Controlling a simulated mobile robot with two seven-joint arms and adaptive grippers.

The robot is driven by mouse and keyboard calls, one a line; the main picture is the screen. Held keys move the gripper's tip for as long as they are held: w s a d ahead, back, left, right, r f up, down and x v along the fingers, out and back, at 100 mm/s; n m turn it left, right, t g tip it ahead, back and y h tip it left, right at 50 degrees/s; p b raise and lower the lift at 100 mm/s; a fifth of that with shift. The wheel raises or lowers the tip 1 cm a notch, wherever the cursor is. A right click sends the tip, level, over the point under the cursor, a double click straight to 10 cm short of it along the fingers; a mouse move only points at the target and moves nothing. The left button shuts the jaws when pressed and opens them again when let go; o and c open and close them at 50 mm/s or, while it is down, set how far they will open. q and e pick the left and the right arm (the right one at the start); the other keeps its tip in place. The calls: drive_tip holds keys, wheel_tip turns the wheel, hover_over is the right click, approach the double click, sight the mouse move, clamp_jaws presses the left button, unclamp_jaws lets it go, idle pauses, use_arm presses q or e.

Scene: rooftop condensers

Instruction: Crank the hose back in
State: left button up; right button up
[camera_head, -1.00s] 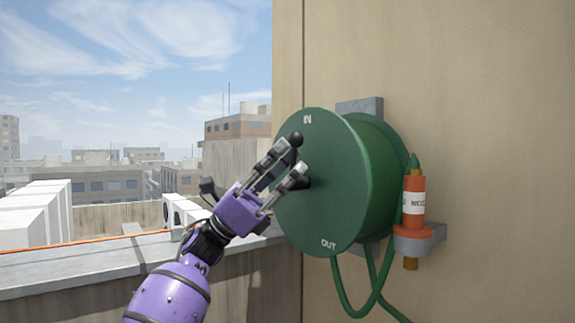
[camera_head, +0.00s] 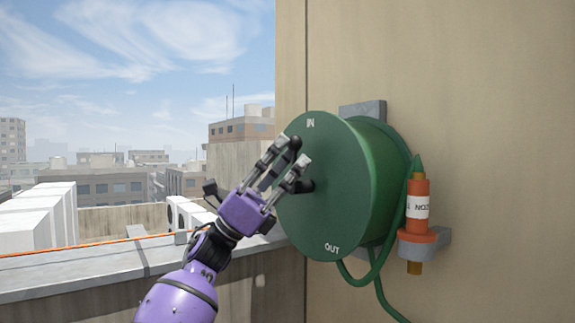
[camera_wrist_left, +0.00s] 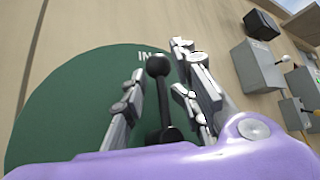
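A green hose reel (camera_head: 335,215), marked IN near its top and OUT near its bottom, is mounted on the beige wall. Its black crank has a round knob (camera_wrist_left: 158,65) and an arm (camera_wrist_left: 165,112). My left gripper (camera_head: 290,153) is in front of the reel face. In the left wrist view its fingers stand on both sides of the crank, with gaps visible, so it looks open around it. Green hose (camera_head: 357,281) loops below the reel. An orange nozzle (camera_head: 418,190) with a white label sits upright in a bracket (camera_head: 430,241). My right gripper is not in view.
A parapet ledge (camera_head: 100,272) with an orange line (camera_head: 70,248) runs along the left. White condenser units (camera_head: 35,222) stand beyond it. The wrist view shows grey boxes (camera_wrist_left: 252,68) with small knobs at the right. The wall (camera_head: 500,130) closes off the right side.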

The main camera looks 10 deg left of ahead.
use_arm(q)
drive_tip(key=shift+d+f, duration=0.2)
drive_tip(key=shift+f, duration=0.05)
drive_tip(key=v, duration=1.2)
